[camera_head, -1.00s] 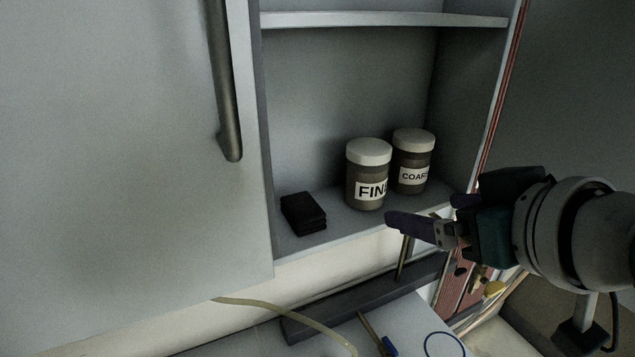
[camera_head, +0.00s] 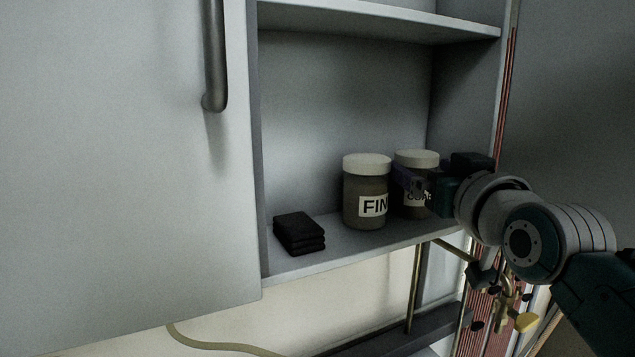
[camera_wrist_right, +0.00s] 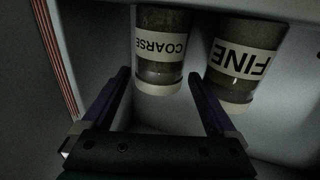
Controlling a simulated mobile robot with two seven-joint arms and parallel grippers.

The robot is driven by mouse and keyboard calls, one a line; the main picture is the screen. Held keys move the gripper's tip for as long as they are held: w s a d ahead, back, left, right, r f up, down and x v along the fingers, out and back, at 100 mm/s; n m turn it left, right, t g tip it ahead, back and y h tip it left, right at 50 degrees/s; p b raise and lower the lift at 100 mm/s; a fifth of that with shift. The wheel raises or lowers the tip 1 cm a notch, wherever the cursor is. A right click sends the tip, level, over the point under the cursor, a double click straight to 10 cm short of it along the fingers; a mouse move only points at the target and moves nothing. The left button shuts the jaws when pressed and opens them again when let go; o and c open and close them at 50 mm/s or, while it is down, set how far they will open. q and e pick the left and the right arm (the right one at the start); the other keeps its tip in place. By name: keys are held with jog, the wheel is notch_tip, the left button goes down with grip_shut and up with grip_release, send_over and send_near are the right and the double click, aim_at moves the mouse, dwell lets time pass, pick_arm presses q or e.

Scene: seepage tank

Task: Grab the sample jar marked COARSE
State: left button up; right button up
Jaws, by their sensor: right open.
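The COARSE jar (camera_head: 418,160) stands on the cabinet shelf, with a white lid and dark contents. My right gripper partly covers its label in the head view. In the right wrist view the COARSE jar (camera_wrist_right: 163,50) appears upside down, ahead of and between the open fingers. The FINE jar (camera_head: 366,195) stands just left of it in the head view; in the wrist view the FINE jar (camera_wrist_right: 243,62) is beyond the right-hand finger. My right gripper (camera_head: 410,182) is open and empty, in front of the COARSE jar; it also shows in the wrist view (camera_wrist_right: 158,95). My left gripper is not in view.
A stack of black flat pieces (camera_head: 298,233) lies on the shelf (camera_head: 345,250) left of the jars. An upper shelf (camera_head: 390,18) is above. The cabinet's right side wall is close to my right arm. A closed door (camera_head: 120,150) with a handle (camera_head: 214,60) covers the left.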

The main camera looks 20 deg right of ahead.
jog(key=x, duration=0.3)
jog(key=shift+w+d+r, duration=0.1)
jog(key=shift+w+d, duration=0.05)
jog(key=shift+w, duration=0.05)
jog(key=c, duration=1.4)
grip_shut()
jog(key=shift+r, duration=0.1)
